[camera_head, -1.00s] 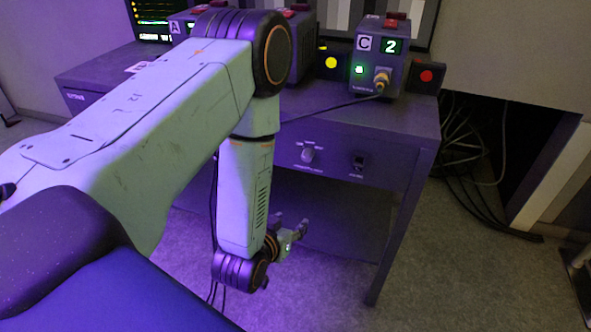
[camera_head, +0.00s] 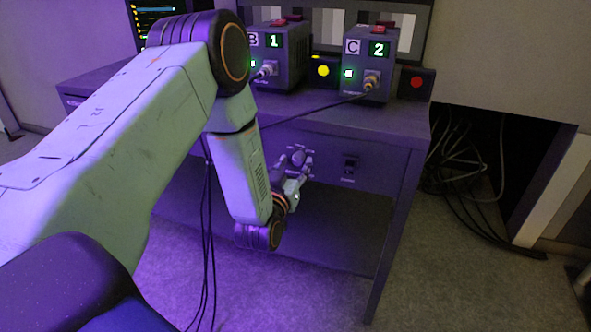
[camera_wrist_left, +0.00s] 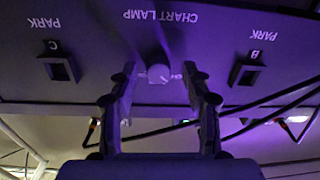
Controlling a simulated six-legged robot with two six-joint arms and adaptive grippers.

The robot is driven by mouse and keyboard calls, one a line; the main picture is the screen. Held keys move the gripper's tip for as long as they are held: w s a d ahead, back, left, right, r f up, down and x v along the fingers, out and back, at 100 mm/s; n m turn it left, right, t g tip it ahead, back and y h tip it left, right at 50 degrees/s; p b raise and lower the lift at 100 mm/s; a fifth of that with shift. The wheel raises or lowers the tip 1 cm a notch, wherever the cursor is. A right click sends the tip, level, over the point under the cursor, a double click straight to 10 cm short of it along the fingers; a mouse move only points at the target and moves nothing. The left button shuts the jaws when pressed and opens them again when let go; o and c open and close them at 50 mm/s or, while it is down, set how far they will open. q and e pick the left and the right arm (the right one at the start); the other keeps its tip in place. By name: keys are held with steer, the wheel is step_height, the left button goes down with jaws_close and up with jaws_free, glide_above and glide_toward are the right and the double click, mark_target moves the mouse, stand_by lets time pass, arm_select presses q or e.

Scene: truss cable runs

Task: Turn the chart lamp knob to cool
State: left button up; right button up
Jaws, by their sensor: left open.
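My left gripper (camera_wrist_left: 159,86) is open, with one finger on each side of the knob in that picture and gaps between. Whether the fingertips reach around it I cannot tell. In the head view my left gripper (camera_head: 298,160) is in front of the desk front and largely hides the knob. The knob's setting is not readable. My right gripper is not in view.
Two park slots, C (camera_wrist_left: 58,66) and B (camera_wrist_left: 247,69), flank the knob. On the desk (camera_head: 290,110) stand box B (camera_head: 283,72) and box C (camera_head: 377,62), with cables plugged in. A black cable crosses the desktop. Loose cables (camera_head: 470,165) hang at the right.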

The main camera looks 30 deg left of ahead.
arm_select(q)
steer(key=shift+w, duration=0.2)
steer(key=shift+c, duration=0.2)
jaws_close()
